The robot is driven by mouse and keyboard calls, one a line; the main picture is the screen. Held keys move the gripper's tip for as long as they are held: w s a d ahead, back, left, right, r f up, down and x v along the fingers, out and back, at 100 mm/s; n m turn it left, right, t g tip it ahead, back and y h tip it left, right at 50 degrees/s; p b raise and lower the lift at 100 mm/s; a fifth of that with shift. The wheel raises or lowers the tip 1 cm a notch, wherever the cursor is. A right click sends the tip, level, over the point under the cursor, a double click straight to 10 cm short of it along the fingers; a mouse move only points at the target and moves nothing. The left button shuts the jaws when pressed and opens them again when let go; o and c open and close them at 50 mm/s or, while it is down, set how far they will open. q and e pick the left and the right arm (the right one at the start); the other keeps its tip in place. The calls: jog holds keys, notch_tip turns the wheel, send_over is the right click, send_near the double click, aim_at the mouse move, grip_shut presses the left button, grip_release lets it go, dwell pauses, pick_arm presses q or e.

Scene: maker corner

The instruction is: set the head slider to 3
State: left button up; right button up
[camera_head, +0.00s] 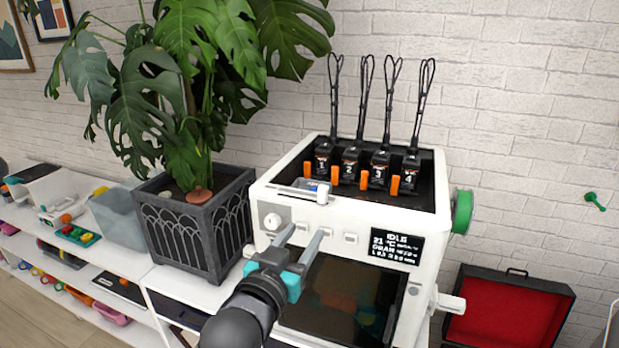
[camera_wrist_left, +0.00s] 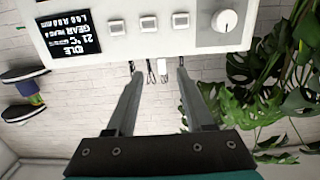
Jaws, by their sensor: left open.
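The white printer (camera_head: 285,258) has a dark bay on top with tool heads numbered 1 (camera_head: 322,162), 2 (camera_head: 351,164), 3 (camera_head: 378,172) and 4 (camera_head: 411,176). What looks like the head slider, a small white knob (camera_head: 323,194) with a blue part beside it, sits at the right end of a short slot on the top front edge. Its scale is not readable. My left gripper (camera_head: 302,234) is open and empty, in front of the panel below the slider. In the left wrist view a small white piece (camera_wrist_left: 165,67) shows between the fingertips, apart from both.
A round dial (camera_head: 272,221) and several square buttons (camera_head: 350,238) line the panel, left of the IDLE display (camera_head: 397,247). A potted plant (camera_head: 196,225) stands close on the left. An open red-lined case (camera_head: 505,308) lies at the right.

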aim_at(324, 186)
pick_arm(q)
jog(key=shift+t, duration=0.3)
jog(key=r+x, duration=0.1)
jog(key=x, duration=0.4)
jog(key=r+p+x, duration=0.1)
jog(key=x, duration=0.4)
jog(key=r+x, duration=0.1)
jog(key=x, duration=0.4)
jog(key=shift+r, duration=0.15)
grip_shut()
dwell(1.2)
